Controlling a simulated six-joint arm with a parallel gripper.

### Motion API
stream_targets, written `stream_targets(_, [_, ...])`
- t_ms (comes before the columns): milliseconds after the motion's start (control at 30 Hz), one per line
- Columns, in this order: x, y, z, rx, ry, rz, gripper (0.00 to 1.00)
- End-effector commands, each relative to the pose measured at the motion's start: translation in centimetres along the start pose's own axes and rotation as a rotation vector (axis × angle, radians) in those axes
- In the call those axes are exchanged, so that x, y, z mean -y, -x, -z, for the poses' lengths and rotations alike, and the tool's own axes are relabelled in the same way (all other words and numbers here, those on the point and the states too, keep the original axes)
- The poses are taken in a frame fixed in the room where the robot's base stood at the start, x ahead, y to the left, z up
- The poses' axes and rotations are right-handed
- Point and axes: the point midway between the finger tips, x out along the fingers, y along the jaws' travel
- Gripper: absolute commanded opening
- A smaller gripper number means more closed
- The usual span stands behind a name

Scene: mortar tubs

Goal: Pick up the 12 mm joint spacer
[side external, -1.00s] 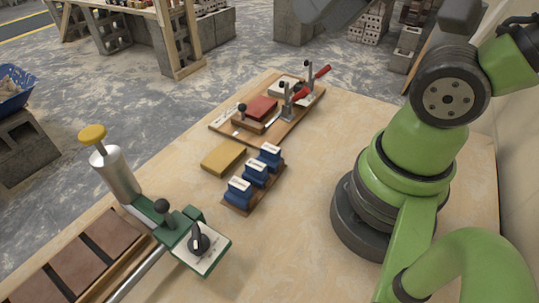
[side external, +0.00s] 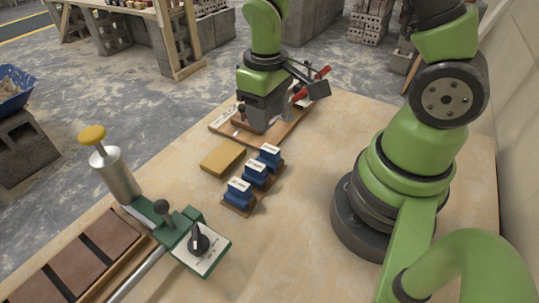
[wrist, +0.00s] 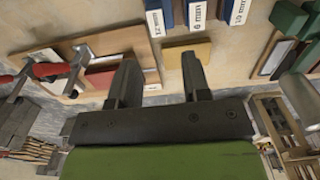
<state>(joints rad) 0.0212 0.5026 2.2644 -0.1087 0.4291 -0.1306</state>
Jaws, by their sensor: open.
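The 12 mm joint spacer (wrist: 158,18) is a blue block with a white label, at the left end of a row of three in the wrist view. In the side view it is the far block (side external: 270,152), nearest the clamp board. The other two blue spacers are the middle one (side external: 255,173) and the near one (side external: 239,190); one reads 10 mm (wrist: 236,12) in the wrist view. My gripper (wrist: 158,68) is open and empty, its two dark fingers apart. In the side view my gripper (side external: 260,122) is over the clamp board, beyond the spacers.
A yellow block (side external: 223,157) lies beside the spacer rack (side external: 240,208). The clamp board (side external: 222,126) with red-handled clamps is under and around my gripper. A green fixture with a knob (side external: 203,243) stands at the front. The table right of the rack is clear.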

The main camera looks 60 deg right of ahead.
Motion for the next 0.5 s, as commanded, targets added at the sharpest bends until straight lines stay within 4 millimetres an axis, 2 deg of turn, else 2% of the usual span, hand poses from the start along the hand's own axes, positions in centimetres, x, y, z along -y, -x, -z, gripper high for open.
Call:
stream_targets(233, [0.0, -3.4, -0.2, 0.010, 0.001, 0.000, 0.44])
stream_targets(500, [0.1, -5.3, -0.3, 0.007, 0.000, 0.000, 0.44])
